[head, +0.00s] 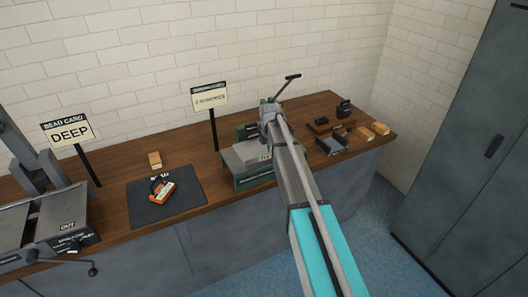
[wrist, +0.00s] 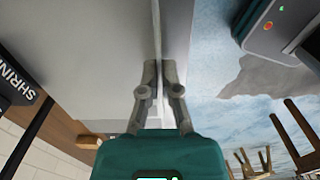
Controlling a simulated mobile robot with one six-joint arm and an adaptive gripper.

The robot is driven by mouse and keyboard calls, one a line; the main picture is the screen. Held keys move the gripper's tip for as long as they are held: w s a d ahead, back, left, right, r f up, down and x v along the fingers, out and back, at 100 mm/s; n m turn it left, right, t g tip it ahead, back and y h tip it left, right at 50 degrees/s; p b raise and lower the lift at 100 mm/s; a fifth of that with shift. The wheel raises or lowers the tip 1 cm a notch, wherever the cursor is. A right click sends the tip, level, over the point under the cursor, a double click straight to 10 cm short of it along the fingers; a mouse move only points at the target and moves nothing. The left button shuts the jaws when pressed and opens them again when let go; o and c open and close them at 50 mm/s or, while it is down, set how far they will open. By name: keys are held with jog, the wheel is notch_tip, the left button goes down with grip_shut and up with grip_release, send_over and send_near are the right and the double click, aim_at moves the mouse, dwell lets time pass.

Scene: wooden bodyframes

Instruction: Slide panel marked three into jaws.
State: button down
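A flat grey panel (head: 240,156) lies level at the green-based machine (head: 243,182) in the middle of the bench. A small tag shows near its right end, but I cannot read a three on it. My gripper's fingers (wrist: 159,78) are close together on a thin edge of the pale grey panel (wrist: 90,65) in the wrist view. In the head view my arm hides my fingertips and the panel's right end. The machine's jaws are mostly hidden behind my arm, so I cannot tell whether the panel is between them. A black-gripped lever (head: 286,86) rises above the machine.
A bead machine (head: 40,225) with a DEEP card (head: 68,132) stands at left. A card on a post (head: 209,97) stands behind the panel. Blocks (head: 365,134) and tools crowd the right.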

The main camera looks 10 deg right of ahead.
aim_at(265, 152)
jog(key=shift+w+a, duration=0.25)
jog(key=shift+w, duration=0.45)
jog(key=shift+w+a, duration=0.2)
jog(key=shift+w, duration=0.5)
jog(key=shift+w+a, duration=0.25)
jog(key=shift+w, duration=0.45)
jog(key=c, duration=0.7)
grip_release()
jog(key=o, duration=0.5)
jog(key=shift+o, duration=0.2)
jog(key=shift+r, duration=0.15)
jog(key=shift+r+p, duration=3.35)
jog(key=shift+p, duration=0.2)
jog(key=shift+s, duration=0.15)
jog(key=s+d, duration=0.3)
jog(key=s, duration=0.8)
jog(key=shift+d, duration=0.35)
